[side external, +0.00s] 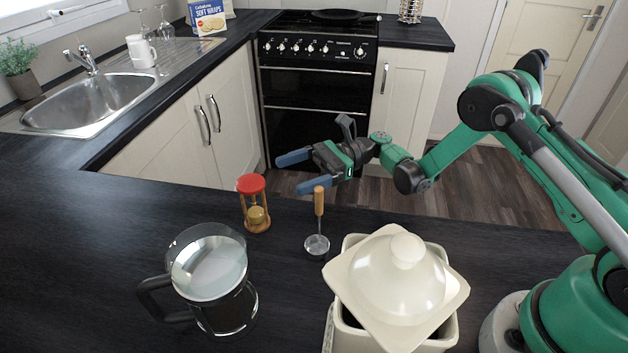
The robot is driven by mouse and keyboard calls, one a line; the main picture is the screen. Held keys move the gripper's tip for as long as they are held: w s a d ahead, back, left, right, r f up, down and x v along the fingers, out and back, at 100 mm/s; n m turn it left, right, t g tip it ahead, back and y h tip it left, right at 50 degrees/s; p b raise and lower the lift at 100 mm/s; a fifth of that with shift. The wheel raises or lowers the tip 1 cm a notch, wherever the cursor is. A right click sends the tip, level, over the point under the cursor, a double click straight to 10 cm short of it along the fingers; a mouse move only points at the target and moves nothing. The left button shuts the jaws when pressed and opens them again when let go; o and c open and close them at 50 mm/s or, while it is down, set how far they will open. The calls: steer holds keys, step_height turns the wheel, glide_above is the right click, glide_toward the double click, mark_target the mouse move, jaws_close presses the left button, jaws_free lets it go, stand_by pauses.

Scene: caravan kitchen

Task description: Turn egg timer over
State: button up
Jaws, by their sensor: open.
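The egg timer (254,204) stands upright on the dark counter, left of the picture's middle. It has a red top cap, wooden posts and a glass with tan sand; the sand shows in the lower bulb. My gripper (284,172) is open and empty, with its two blue fingers pointing left. It appears above the counter, to the right of the timer in the picture and apart from it. The exact depth between them is hard to tell.
A small ladle with a wooden handle (319,202) stands below my gripper. A glass jug (208,265) is left front of the timer. A cream canister (348,335) with a tilted lid (400,285) stands right front. The counter left of the timer is clear.

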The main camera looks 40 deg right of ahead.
mark_target(254, 203)
steer(key=a+f, duration=0.2)
steer(key=f, duration=0.1)
steer(key=shift+w+a+f, duration=0.1)
steer(key=shift+a, duration=0.05)
steer(key=a, duration=0.4)
steer(key=shift+w+a, duration=0.4)
steer(key=shift+a, duration=0.6)
steer(key=c, duration=1)
steer(key=shift+r, duration=3.8)
